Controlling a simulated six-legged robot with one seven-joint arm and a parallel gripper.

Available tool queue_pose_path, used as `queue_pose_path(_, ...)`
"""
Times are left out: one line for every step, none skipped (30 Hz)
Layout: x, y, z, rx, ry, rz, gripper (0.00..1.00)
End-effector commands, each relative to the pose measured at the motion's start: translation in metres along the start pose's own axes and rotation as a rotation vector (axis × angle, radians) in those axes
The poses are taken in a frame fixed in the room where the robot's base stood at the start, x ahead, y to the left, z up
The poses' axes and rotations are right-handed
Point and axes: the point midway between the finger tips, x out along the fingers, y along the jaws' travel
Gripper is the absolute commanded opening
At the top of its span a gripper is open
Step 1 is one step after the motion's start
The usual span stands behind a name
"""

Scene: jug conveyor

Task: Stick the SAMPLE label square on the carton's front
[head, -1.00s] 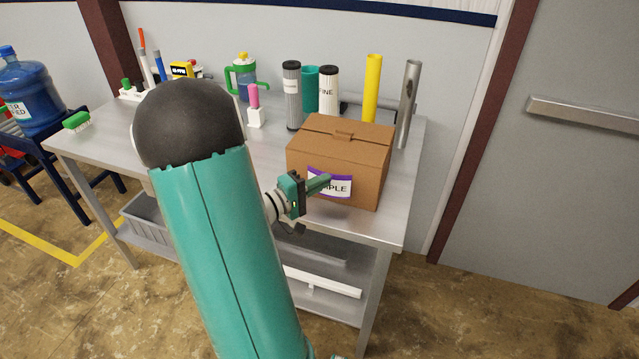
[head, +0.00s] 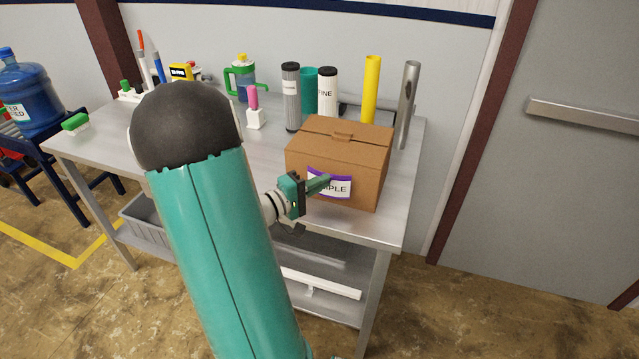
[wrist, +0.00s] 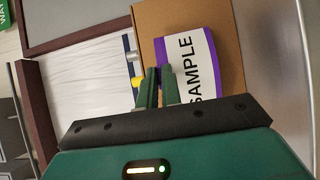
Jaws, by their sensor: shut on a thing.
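The brown carton (head: 340,155) stands on the steel table near its front right corner. The SAMPLE label (head: 340,188), white with a purple border, is at the carton's front face. It also shows in the wrist view (wrist: 203,65), where its purple edge looks slightly curved. My gripper (head: 322,184) is in front of the carton, its fingers over the label's left part. In the wrist view my gripper (wrist: 158,85) has its fingers close together at the label's purple edge, shut on the label. Whether the whole label lies flat on the carton I cannot tell.
On the steel table (head: 272,165), filter cylinders (head: 291,97), a yellow tube (head: 371,90) and a grey pipe (head: 407,105) stand behind the carton. A pink-topped marker in a white holder (head: 255,110) stands left of it. The strip right of the carton is clear.

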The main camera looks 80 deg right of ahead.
Motion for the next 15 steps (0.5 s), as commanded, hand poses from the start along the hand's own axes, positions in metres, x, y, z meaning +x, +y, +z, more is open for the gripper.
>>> queue_pose_path(0.0001,0.0000,-0.0001,0.000,0.000,0.000,0.00)
queue_pose_path(0.0002,0.0000,-0.0002,0.000,0.000,0.000,0.00)
queue_pose_path(0.0004,0.0000,-0.0003,0.000,0.000,0.000,0.00)
queue_pose_path(0.0007,0.0000,-0.0005,0.000,0.000,0.000,0.00)
queue_pose_path(0.0010,0.0000,-0.0007,0.000,0.000,0.000,0.00)
queue_pose_path(0.0015,-0.0001,-0.0011,0.000,0.000,0.000,0.00)
queue_pose_path(0.0020,-0.0001,-0.0014,0.000,0.000,0.000,0.00)
queue_pose_path(0.0024,-0.0001,-0.0017,0.000,0.000,0.000,0.00)
queue_pose_path(0.0029,-0.0002,-0.0021,0.000,0.000,0.000,0.00)
queue_pose_path(0.0034,-0.0002,-0.0025,0.000,0.000,0.000,0.00)
queue_pose_path(0.0038,-0.0002,-0.0028,0.000,0.000,0.000,0.00)
queue_pose_path(0.0044,-0.0002,-0.0032,0.000,0.000,0.000,0.00)
queue_pose_path(0.0049,-0.0002,-0.0035,0.000,0.000,0.000,0.00)
queue_pose_path(0.0053,-0.0002,-0.0038,0.000,0.000,0.000,0.00)
queue_pose_path(0.0059,-0.0001,-0.0043,0.000,0.000,0.000,0.00)
